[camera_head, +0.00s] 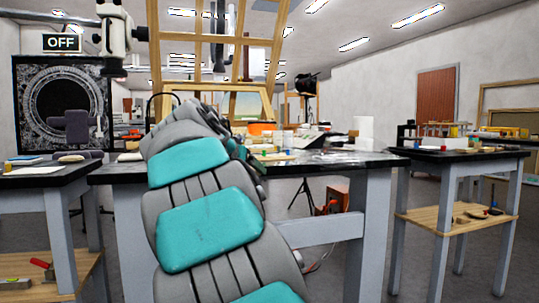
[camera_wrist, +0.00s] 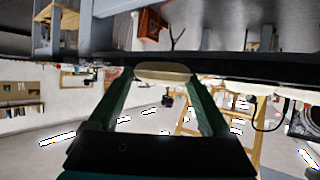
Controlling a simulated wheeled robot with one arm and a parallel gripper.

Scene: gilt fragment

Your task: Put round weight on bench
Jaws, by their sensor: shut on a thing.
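My gripper (camera_wrist: 162,76) shows in the wrist view, which looks upside down, with its two green fingers on either side of a pale beige, rounded disc, seemingly the round weight (camera_wrist: 163,69). The fingers are shut on it. Behind it runs the dark edge of a bench (camera_wrist: 230,69). I cannot tell whether the disc touches that bench. In the head view my grey and teal arm covers the middle of the black-topped bench (camera_head: 340,158) and hides the held disc.
The centre bench carries an orange bowl (camera_head: 262,128), a white roll (camera_head: 363,130) and clutter. A left bench (camera_head: 30,180) holds a pale rounded thing (camera_head: 71,158). A right bench (camera_head: 480,154) has a lower wooden shelf (camera_head: 440,218). Floor shows between the benches.

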